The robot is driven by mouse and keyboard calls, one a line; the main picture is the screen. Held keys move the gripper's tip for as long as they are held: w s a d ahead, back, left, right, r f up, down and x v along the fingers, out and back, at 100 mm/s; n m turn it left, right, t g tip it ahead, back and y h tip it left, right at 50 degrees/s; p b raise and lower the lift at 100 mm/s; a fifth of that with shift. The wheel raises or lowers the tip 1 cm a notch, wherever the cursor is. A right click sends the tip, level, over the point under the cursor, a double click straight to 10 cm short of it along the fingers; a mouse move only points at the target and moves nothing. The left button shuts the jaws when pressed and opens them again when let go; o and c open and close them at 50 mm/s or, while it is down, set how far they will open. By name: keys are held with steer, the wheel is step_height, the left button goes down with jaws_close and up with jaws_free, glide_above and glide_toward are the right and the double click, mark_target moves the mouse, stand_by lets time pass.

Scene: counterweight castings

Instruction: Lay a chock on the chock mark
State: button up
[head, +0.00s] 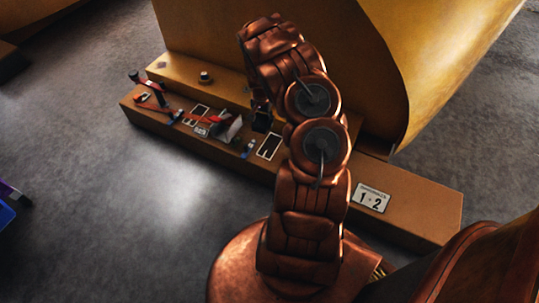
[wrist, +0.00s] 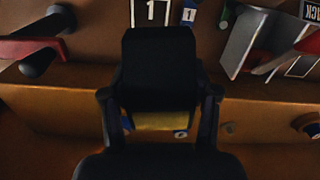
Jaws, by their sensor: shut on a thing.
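My gripper (wrist: 160,108) is shut on a black block (wrist: 160,68), which appears to be a chock. The block hangs between the two dark fingers in the wrist view, and in the head view it shows as a small dark block (head: 262,121) beside my arm. A white-outlined rectangle (head: 268,147) lies on the brown beam just in front of it and may be the chock mark. In the wrist view a white outline with a "1" (wrist: 150,11) shows beyond the block. I cannot tell whether the block touches the beam.
The brown beam (head: 425,205) carries a "1·2" plate (head: 371,198), red-handled tools (head: 152,101), a pale upright plate (head: 228,129) and small blue items (head: 248,149). A large yellow casting (head: 330,60) rises behind. Open grey floor (head: 150,200) lies in front.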

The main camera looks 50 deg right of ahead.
steer(key=m+b, duration=0.1)
steer(key=b, duration=0.2)
glide_above(269, 148)
step_height(269, 148, down, 6)
steer(key=shift+w+f+b, duration=0.1)
steer(key=shift+f+b, duration=1.9)
steer(key=shift+f, duration=2.95)
steer(key=shift+f, duration=0.15)
steer(key=o, duration=1.5)
